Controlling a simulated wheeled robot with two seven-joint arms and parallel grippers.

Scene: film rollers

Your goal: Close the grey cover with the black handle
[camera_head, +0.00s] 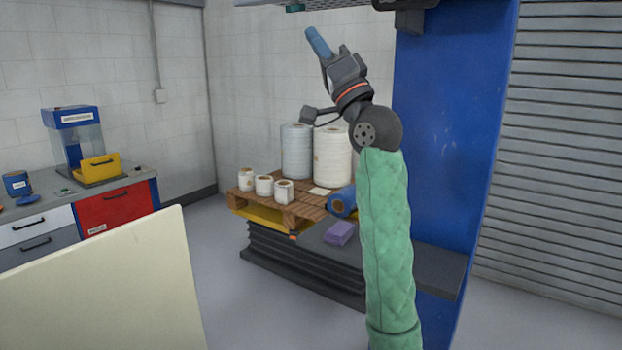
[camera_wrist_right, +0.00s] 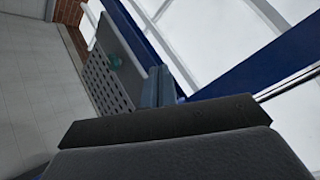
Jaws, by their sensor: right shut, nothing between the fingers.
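A grey perforated panel (camera_head: 345,4), likely the grey cover, is cut off by the top edge of the head view beside the blue column. In the right wrist view the panel (camera_wrist_right: 110,68) is tilted, with slots and a small green spot. I cannot make out its black handle. My right gripper (camera_head: 318,42) is raised just below the panel, its blue fingers shut and empty. In the right wrist view its fingers (camera_wrist_right: 158,88) are beside the panel's edge; whether they touch it I cannot tell. My left gripper is out of view.
A blue column (camera_head: 445,130) stands right of my arm, with a dark bracket (camera_head: 408,20) at its top. Below are a wooden pallet (camera_head: 275,206) with white rolls (camera_head: 332,158), a blue roll (camera_head: 342,203) and a purple block (camera_head: 340,233). A cream panel (camera_head: 100,290) fills the lower left.

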